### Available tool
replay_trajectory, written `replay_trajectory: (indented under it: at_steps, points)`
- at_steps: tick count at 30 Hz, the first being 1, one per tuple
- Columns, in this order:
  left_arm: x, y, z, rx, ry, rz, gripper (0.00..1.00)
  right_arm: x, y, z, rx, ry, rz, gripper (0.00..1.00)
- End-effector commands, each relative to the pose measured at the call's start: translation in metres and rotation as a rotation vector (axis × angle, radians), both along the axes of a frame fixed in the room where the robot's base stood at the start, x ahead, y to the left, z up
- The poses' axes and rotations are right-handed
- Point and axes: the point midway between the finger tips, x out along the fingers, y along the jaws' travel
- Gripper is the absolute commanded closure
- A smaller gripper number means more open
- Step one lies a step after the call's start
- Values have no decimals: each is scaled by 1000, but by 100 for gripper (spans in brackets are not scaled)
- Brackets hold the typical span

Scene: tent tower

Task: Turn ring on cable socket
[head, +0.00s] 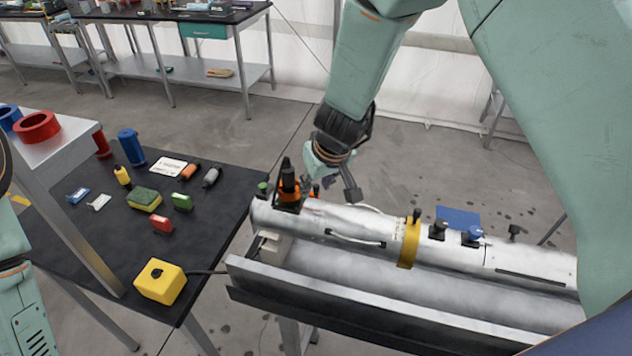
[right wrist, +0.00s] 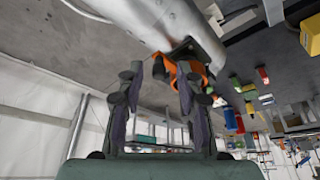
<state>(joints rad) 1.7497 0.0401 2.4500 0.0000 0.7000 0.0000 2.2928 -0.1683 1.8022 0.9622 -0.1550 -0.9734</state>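The cable socket (head: 288,170) is a black upright fitting on the left end of a long white cylinder (head: 345,222). An orange ring (head: 291,189) sits around its lower part. In the right wrist view, the orange ring (right wrist: 200,72) and the dark socket lie near the right-hand fingertip. My right gripper (head: 328,188) is beside the socket, on its right, just above the cylinder. Its fingers (right wrist: 160,76) are spread apart with nothing held between them. I cannot tell whether a finger touches the ring. My left gripper is out of view; only part of my left arm shows.
The cylinder rests in a metal trough (head: 390,300) and has a yellow band (head: 409,240) and several knobs. A black table (head: 110,235) at left holds a yellow box (head: 160,281), a sponge (head: 145,200) and small coloured items. A cable runs from the yellow box towards the trough.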

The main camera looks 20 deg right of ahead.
Motion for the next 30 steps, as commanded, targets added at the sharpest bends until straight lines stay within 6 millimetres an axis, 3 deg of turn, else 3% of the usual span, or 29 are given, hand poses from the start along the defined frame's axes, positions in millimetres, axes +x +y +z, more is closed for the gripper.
replay_trajectory:
  at_steps: [11, 23, 30]
  points:
    - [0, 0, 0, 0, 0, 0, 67, 6, 0, -5, 1, -1, -1, 65]
    - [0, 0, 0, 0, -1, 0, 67, 6, 0, -5, 0, 0, 0, 99]
    - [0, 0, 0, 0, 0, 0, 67, 5, 0, -5, 0, 0, 0, 100]
